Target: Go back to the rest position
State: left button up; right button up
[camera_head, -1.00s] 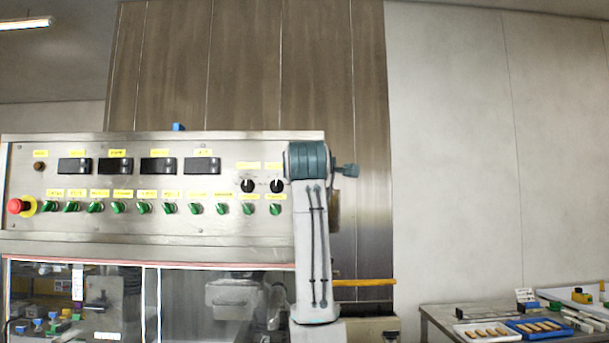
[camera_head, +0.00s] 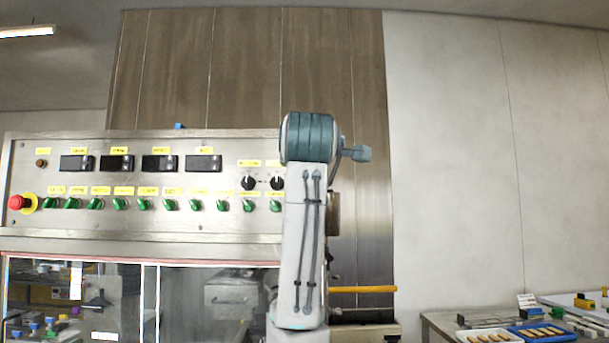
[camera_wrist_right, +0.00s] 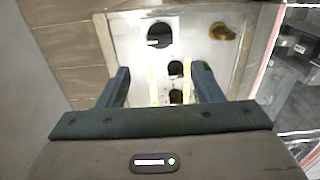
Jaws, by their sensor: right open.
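My right arm (camera_head: 303,235) stands upright in front of the right end of the machine's control panel (camera_head: 225,225), its teal joint (camera_head: 310,137) at the top. My right gripper (camera_wrist_right: 164,84) shows in the right wrist view with its two fingers wide apart and nothing between them. Beyond the fingers is a pale metal face with a round black part (camera_wrist_right: 160,35), a brass-coloured knob (camera_wrist_right: 222,32) and smaller black knobs. I cannot make out the right gripper's fingers in the head view. My left gripper is not in view.
The panel carries a red emergency button (camera_head: 16,202), green switches, displays and black knobs (camera_head: 248,183). A glass window (camera_head: 205,300) lies below. A yellow bar (camera_head: 362,289) sticks out at right. A table with white and blue trays (camera_head: 545,341) stands at lower right.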

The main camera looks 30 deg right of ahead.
jog(key=shift+s+a, duration=0.15)
jog(key=shift+s, duration=0.15)
